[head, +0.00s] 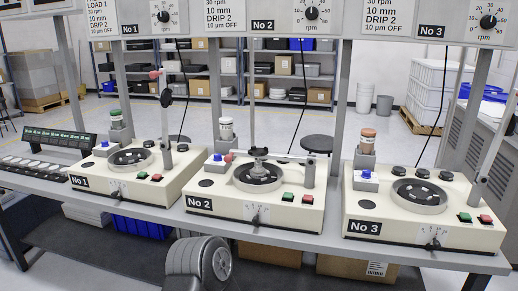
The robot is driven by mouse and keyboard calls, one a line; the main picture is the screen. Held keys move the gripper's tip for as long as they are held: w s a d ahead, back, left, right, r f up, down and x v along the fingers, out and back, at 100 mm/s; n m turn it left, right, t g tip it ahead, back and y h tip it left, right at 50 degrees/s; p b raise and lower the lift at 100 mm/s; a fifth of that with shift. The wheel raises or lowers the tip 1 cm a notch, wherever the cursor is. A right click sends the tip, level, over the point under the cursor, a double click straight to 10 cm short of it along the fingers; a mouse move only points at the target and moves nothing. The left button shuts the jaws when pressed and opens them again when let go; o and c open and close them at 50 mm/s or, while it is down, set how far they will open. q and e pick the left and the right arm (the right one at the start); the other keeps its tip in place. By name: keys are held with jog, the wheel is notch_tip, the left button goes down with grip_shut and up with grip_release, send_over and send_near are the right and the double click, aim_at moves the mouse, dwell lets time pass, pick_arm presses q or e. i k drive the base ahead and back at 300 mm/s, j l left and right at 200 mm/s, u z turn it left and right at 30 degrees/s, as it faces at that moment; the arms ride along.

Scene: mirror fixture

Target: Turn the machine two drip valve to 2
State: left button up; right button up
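Machine No 2 (200,216) is the cream box in the middle of the bench, with a round dark plate (257,178) and an arm across it. A bottle with a white cap (226,129) stands on a grey post at its back left. A small blue knob (217,157) sits on a white block below the bottle; it may be the drip valve, but its setting is too small to read. A dark pointer on a white scale (256,213) is on the front face. A sheet above (218,16) reads DRIP 2. Neither gripper is in view.
Machine No 1 (90,191) stands left and machine No 3 (365,234) right on the same bench. Green (279,196) and red (307,199) buttons are on No 2's right front. A grey ribbed part, probably mine, shows at the bottom. Upright posts rise between the machines.

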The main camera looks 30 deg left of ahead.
aim_at(218, 157)
jog(key=j+z, duration=0.2)
jog(key=j, duration=0.35)
jog(key=j+z, duration=0.2)
jog(key=j, duration=0.35)
jog(key=k+j+z, duration=0.1)
jog(key=j+z, duration=0.15)
jog(key=j, duration=0.3)
jog(key=k+j+z, duration=0.2)
jog(key=j, duration=0.35)
jog(key=k+j, duration=0.1)
jog(key=j, duration=1.05)
jog(key=k, duration=0.05)
